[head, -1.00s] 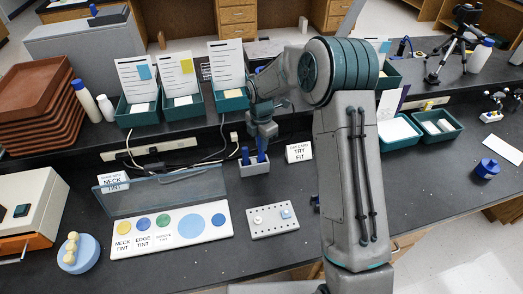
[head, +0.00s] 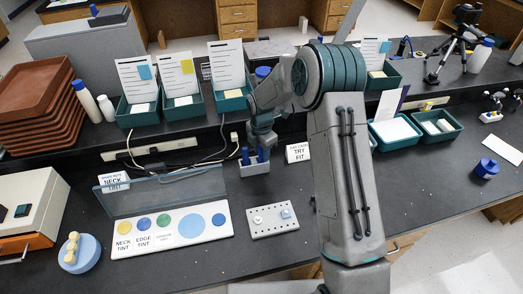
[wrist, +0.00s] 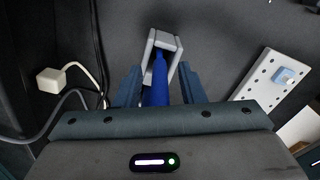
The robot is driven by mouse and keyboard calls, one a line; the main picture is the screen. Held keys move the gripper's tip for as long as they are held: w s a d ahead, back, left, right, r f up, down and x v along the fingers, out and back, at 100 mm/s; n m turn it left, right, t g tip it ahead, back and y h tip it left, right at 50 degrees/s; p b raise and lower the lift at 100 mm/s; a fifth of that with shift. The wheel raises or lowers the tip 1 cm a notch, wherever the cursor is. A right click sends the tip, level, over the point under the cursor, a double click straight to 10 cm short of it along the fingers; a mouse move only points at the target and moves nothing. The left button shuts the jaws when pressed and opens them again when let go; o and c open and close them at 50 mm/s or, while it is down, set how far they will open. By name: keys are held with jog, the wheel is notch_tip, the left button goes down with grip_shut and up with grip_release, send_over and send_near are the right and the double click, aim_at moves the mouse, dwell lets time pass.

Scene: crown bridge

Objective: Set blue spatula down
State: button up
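The blue spatula (wrist: 159,82) is a slim blue upright shape, its far end at a light grey holder. In the wrist view it lies between the two fingers of my gripper (wrist: 160,88), with gaps visible on both sides, so the gripper looks open around it. In the head view my gripper (head: 262,142) is just above the grey holder (head: 254,169), where two blue uprights stand side by side. Which of these is the spatula, and its lower end, I cannot make out.
A pegboard-like white block (head: 272,221) lies in front of the holder. A tint board (head: 170,238) with coloured discs is at left, and a "try fit" card (head: 298,152) stands at right. Cables (head: 215,150) run behind.

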notch_tip(320, 180, up, 12)
jog(key=shift+f+b, duration=0.15)
jog(key=shift+b, duration=0.4)
jog(key=shift+s+r, duration=0.1)
jog(key=shift+r, duration=0.4)
jog(key=s+d+r+m+t, duration=0.1)
jog(key=s+d+r+m, duration=0.35)
jog(key=s+m, duration=0.2)
jog(key=s+d+r+m+t, duration=0.1)
jog(key=s+d+r+m, duration=0.2)
jog(key=s+r+m, duration=0.4)
jog(key=s+d+f+m, duration=0.1)
jog(key=s+d+m, duration=0.1)
jog(key=s+m, duration=0.3)
jog(key=s+d+f+m+t, duration=0.1)
jog(key=s+m, duration=0.5)
jog(key=s, duration=0.6)
jog(key=shift+s+d, duration=0.2)
jog(key=shift+d, duration=0.6)
